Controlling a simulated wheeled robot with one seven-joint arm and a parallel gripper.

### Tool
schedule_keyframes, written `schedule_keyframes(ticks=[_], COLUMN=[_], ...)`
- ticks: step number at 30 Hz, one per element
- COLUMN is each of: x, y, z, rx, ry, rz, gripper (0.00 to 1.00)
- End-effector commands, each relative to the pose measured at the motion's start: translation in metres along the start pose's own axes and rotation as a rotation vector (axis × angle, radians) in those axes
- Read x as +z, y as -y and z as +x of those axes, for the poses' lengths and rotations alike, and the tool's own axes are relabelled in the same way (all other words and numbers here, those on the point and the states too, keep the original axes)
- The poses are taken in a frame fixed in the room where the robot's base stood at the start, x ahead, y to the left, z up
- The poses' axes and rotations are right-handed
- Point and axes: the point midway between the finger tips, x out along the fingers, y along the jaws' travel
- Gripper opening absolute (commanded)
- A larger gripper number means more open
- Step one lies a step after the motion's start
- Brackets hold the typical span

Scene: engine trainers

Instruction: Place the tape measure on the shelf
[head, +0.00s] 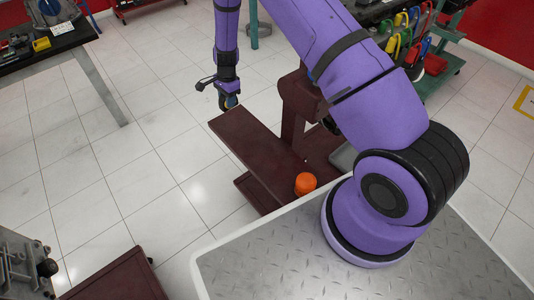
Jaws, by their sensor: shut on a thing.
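My gripper (228,101) hangs pointing down at the upper middle of the head view, just above or beyond the far left end of the dark red shelf (250,143). It is shut on a small dark and blue thing with a yellowish edge, which looks like the tape measure (231,102). The fingers hide much of it, and I cannot tell whether it touches the shelf. The shelf's top board is mostly bare. An orange round object (305,183) stands at its near end.
A dark table (68,42) with tools stands at the upper left. A rack (400,35) of colourful tools is at the upper right. A dark red cart (115,280) is at the lower left. Tiled floor lies open left of the shelf.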

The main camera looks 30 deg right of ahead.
Motion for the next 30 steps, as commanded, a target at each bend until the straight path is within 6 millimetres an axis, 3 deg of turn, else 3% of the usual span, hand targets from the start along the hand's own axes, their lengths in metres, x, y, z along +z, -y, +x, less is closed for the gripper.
schedule_keyframes(ticks=[4, 13, 30], x=[0.004, -0.002, -0.008], y=[0.008, 0.009, 0.009], z=[0.001, 0.048, 0.095], rx=[-0.007, -0.007, -0.009], ry=[-0.001, -0.001, -0.001], rz=[0.064, 0.069, 0.067], gripper=[0.02, 0.02, 0.02])
